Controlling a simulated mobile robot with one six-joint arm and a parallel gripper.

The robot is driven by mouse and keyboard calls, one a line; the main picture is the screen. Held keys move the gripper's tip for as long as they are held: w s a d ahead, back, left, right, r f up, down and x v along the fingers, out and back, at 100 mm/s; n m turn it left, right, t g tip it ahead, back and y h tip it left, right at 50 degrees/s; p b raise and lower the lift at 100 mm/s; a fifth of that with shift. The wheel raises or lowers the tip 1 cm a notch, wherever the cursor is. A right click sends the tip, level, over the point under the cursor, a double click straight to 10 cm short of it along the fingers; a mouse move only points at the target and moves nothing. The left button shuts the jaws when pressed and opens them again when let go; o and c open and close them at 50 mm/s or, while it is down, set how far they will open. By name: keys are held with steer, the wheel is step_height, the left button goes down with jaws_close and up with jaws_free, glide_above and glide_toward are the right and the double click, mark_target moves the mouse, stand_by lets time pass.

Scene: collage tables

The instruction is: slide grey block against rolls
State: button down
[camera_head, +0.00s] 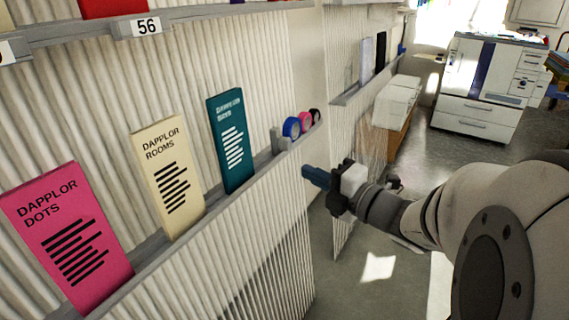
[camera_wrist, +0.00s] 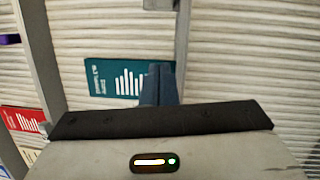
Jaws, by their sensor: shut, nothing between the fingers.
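The grey block (camera_head: 277,140) stands on the narrow wall ledge in the head view, just left of the rolls. The blue roll (camera_head: 291,128) is nearest to it, then the pink roll (camera_head: 305,122) and a black roll (camera_head: 316,116). Whether block and blue roll touch I cannot tell. My gripper (camera_head: 306,172) is shut and empty, out in front of the ledge, below and right of the block in the picture. In the wrist view the shut fingers (camera_wrist: 159,82) overlap the teal booklet (camera_wrist: 112,77). A pale grey piece at the top edge (camera_wrist: 160,4) appears to be the block, cut off. The rolls are outside that view.
On the same ledge (camera_head: 255,165) stand a teal booklet (camera_head: 231,140), a cream booklet (camera_head: 168,176) and a pink booklet (camera_head: 68,238), left of the block. An upper shelf bears a label 56 (camera_head: 146,26). Open floor lies below my gripper. A printer (camera_head: 485,85) stands far back.

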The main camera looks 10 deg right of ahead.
mark_target(290, 145)
steer(key=shift+m, duration=0.8)
steer(key=shift+w+a+f+p, duration=0.1)
steer(key=shift+w+a+p, duration=0.45)
steer(key=shift+w+p, duration=1.3)
steer(key=shift+w+a+p, duration=0.6)
steer(key=shift+w+p, duration=1.05)
steer(key=shift+p, duration=0.35)
steer(key=shift+w+a+f+p, duration=0.1)
steer(key=shift+w+a+p, duration=0.45)
steer(key=shift+w+p, duration=1.3)
steer(key=shift+r, duration=0.1)
steer(key=shift+w+d+r+p, duration=0.1)
steer(key=shift+w+d+p, duration=0.15)
steer(key=shift+p, duration=0.1)
steer(key=shift+w+d+p, duration=0.45)
steer(key=shift+w+d, duration=0.3)
steer(key=shift+w, duration=0.05)
steer(key=shift+s+a, duration=0.1)
